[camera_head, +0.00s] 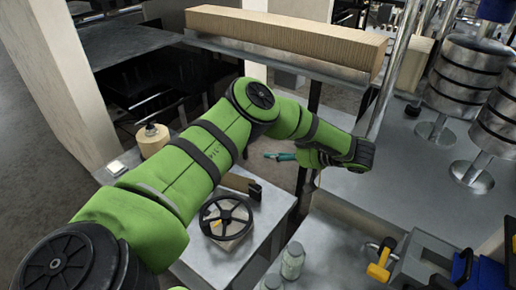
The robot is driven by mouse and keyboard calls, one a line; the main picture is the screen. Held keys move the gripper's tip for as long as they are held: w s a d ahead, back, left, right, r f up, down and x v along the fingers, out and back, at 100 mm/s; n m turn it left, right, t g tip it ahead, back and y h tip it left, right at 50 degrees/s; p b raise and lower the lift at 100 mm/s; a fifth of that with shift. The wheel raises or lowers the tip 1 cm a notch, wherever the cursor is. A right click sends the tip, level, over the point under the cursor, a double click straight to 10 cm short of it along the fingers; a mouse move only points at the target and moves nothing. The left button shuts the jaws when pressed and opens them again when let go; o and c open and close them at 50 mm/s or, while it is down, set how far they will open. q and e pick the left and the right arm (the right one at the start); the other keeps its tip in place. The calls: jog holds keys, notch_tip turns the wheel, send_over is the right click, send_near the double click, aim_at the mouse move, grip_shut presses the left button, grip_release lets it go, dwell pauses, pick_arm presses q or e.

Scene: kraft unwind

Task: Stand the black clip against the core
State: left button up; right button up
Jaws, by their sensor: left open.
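My left arm comes in from the left and reaches across the middle. Its dark end with the left gripper (362,154) is over the left edge of the right-hand metal table; the fingers are hard to make out, and nothing shows held in them. A small black piece (412,109), possibly the black clip, lies on that table beyond the gripper, apart from it. Another black piece (255,190) stands at the end of a brown block on the near table. I cannot tell which is the clip. A pale roll (154,143), possibly the core, stands left of my arm. My right gripper is not in view.
Teal-handled pliers (279,156) lie beside my wrist. Metal disc stacks (466,75) and an upright steel post (393,70) stand at right. A long kraft-coloured beam (285,35) lies behind.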

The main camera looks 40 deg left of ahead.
pick_arm(q)
notch_tip(320, 180, down, 4)
jog(key=f+b, duration=0.1)
jog(key=b, duration=1.5)
send_near(261, 191)
jog(key=a, duration=0.3)
jog(key=shift+a+r, duration=0.15)
jog(key=shift+r, duration=0.2)
jog(key=shift+f+b, duration=0.45)
jog(key=shift+f, duration=0.2)
jog(key=shift+s+a, duration=0.1)
jog(key=shift+a, duration=0.05)
jog(key=shift+a+f+p, duration=0.2)
jog(key=shift+a+p, duration=0.1)
jog(key=shift+a, duration=0.1)
jog(key=p+x, duration=0.1)
jog(key=x, duration=0.4)
jog(key=shift+f+p, duration=0.35)
jog(key=shift+s+a+f, duration=0.1)
jog(key=shift+a+f, duration=0.15)
jog(key=shift+a, duration=0.05)
grip_shut()
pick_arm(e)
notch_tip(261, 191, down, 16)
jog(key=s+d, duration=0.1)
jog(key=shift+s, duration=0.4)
